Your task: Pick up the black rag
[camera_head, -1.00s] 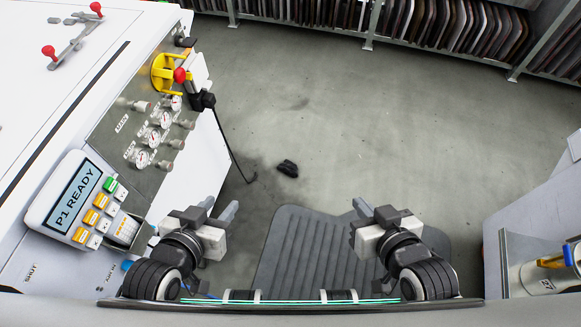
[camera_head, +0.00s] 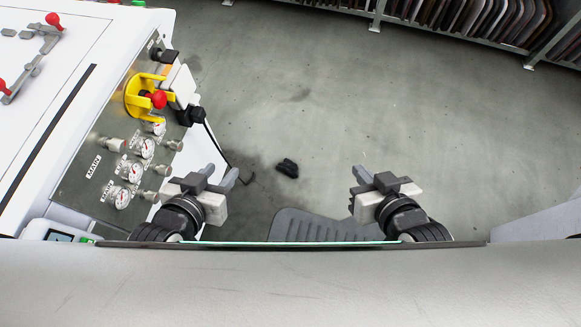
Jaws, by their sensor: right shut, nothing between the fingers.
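The black rag (camera_head: 288,168) is a small crumpled dark lump lying on the grey floor, near the middle of the head view. My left gripper (camera_head: 220,173) is to the left of the rag in the picture, its two fingertips apart and nothing visible between them. My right gripper (camera_head: 362,174) is to the right of the rag, shut and empty. Neither gripper touches the rag.
A white machine with a panel of gauges (camera_head: 130,171) and a yellow handle ring (camera_head: 143,97) stands at left. A dark hose hangs from it near the rag. A grey ribbed mat (camera_head: 310,226) lies in front. A rack (camera_head: 470,20) lines the back; open floor lies between.

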